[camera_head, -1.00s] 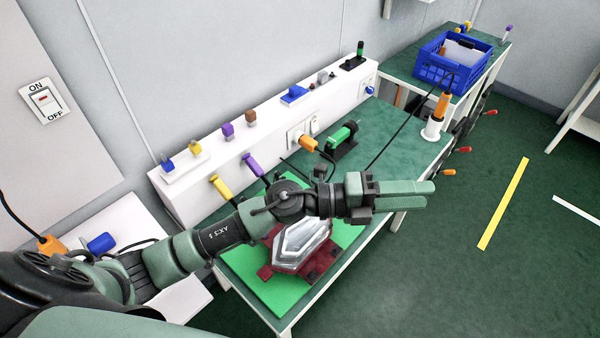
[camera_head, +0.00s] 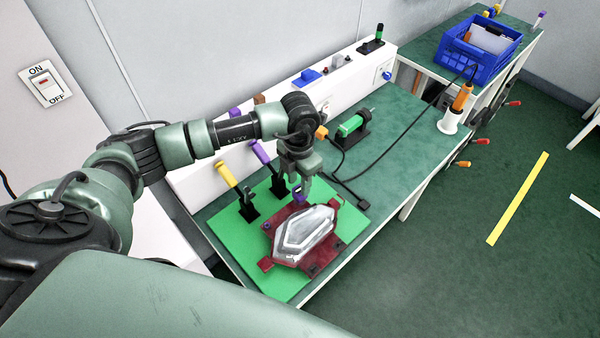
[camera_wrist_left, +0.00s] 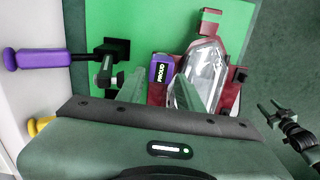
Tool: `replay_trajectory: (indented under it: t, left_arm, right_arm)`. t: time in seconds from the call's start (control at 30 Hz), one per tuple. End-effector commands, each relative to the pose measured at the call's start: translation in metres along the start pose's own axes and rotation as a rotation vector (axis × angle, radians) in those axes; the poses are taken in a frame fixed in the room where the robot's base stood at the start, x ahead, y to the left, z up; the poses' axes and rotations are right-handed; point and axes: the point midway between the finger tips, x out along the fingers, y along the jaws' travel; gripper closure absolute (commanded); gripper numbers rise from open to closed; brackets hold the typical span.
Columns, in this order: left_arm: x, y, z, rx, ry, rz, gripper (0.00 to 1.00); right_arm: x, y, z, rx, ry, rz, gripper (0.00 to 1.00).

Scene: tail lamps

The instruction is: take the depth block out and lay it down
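The depth block appears to be the small purple block marked PROUD (camera_wrist_left: 162,70), at the wall-side edge of the lamp's dark red holder. It also shows in the head view (camera_head: 299,196), partly hidden by my fingers. The clear tail lamp (camera_head: 305,235) lies in the red holder (camera_head: 283,257) on the green board. My left gripper (camera_head: 303,184) points down at the block. In the wrist view its two fingers (camera_wrist_left: 162,90) are apart with the block between or just beyond them; contact is unclear. A dark jointed part at the wrist view's right edge looks like my right gripper (camera_wrist_left: 272,112), too small to read.
A yellow-handled clamp (camera_head: 227,175) and a purple-handled clamp (camera_head: 262,154) stand beside the holder. A green tool (camera_head: 350,126) and cable lie farther along the bench. A blue crate (camera_head: 477,50) stands at the back. The green board (camera_head: 230,239) has bare room left of the holder.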

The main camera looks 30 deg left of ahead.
Motion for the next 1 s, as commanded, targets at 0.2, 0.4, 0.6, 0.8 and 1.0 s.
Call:
replay_trajectory:
  t: [0.2, 0.4, 0.6, 0.8, 1.0]
  left_arm:
    - [0.032, -0.001, -0.001, 0.000, 0.003, -0.003, 0.64]
    - [0.050, -0.001, 0.000, 0.000, 0.001, -0.003, 0.64]
    - [0.053, -0.001, 0.000, 0.001, -0.001, -0.002, 0.64]
    - [0.053, -0.001, 0.000, 0.001, -0.001, -0.003, 0.89]
    - [0.053, -0.001, 0.000, 0.000, -0.001, -0.003, 1.00]
  right_arm:
    - [-0.012, 0.000, -0.001, 0.000, 0.000, 0.000, 0.44]
    - [-0.015, 0.000, -0.002, -0.001, 0.001, 0.000, 0.44]
    - [-0.015, 0.000, -0.002, -0.001, 0.001, 0.000, 0.44]
    - [-0.015, 0.000, -0.002, 0.000, 0.001, 0.000, 0.44]
    - [-0.015, 0.000, -0.002, 0.000, 0.001, 0.000, 0.44]
